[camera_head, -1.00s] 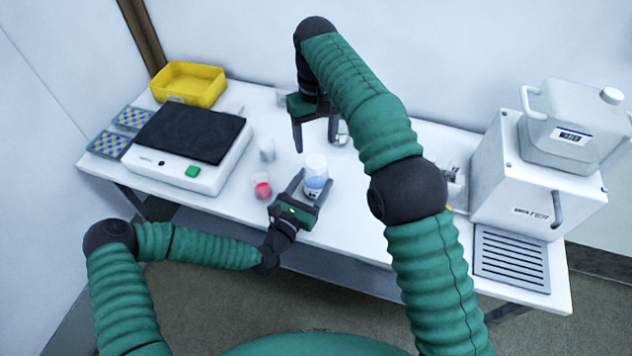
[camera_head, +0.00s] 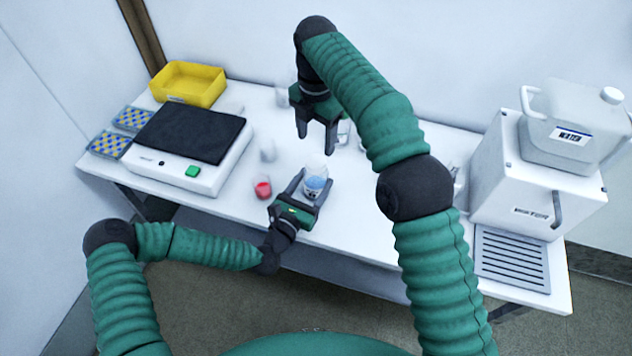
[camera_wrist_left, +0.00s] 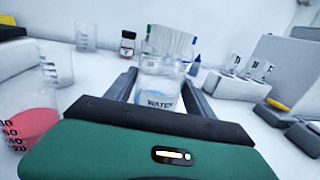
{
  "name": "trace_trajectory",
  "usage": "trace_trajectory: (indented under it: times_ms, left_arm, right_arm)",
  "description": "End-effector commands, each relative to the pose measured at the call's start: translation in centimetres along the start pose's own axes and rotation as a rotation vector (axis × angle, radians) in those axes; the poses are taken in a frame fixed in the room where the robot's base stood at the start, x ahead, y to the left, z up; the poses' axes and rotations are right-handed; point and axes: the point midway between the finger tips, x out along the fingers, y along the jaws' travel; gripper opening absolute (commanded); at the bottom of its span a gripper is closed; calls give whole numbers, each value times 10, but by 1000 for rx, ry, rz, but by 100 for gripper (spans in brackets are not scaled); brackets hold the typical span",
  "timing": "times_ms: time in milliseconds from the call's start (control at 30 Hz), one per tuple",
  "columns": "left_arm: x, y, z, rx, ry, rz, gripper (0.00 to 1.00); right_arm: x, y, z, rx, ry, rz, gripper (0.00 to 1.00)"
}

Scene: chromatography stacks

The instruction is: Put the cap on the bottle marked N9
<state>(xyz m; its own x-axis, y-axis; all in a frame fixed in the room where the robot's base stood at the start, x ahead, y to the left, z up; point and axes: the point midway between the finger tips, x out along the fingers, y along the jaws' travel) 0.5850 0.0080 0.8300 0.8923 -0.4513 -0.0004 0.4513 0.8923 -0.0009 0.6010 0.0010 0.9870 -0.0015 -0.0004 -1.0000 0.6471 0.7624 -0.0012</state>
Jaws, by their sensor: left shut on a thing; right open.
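My left gripper (camera_head: 313,180) is shut on a clear container with blue contents (camera_head: 315,186) near the table's front edge. In the left wrist view this container (camera_wrist_left: 160,88) stands upright between the fingers with a label that reads WATER. My right gripper (camera_head: 316,142) is open, points down and is just behind the container; I see nothing between its fingers. In the left wrist view a small dark bottle with a red label (camera_wrist_left: 127,45) stands at the back. I cannot read N9 on anything, and I cannot make out a loose cap.
A beaker with red contents (camera_head: 263,187) stands close left of my left gripper; a clear beaker (camera_head: 268,150) is behind it. A black-topped device (camera_head: 188,134), yellow bin (camera_head: 188,84) and patterned racks (camera_head: 110,143) fill the left. A white machine (camera_head: 520,180) stands right.

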Motion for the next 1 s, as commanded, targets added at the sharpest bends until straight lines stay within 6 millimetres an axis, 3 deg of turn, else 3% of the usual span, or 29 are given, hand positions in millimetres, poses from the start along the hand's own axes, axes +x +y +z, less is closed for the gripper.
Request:
trace_trajectory:
  times_ms: [233, 633, 1000]
  left_arm:
    - [0, 0, 0, 0, 0, 1, 0]
    - [0, 0, 0, 0, 0, 1, 0]
    - [0, 0, 0, 0, 0, 1, 0]
  right_arm:
    - [12, 0, 0, 2, 1, -3, 64]
    - [73, 0, 0, 3, 1, -2, 64]
    - [80, 0, 0, 3, 0, 0, 64]
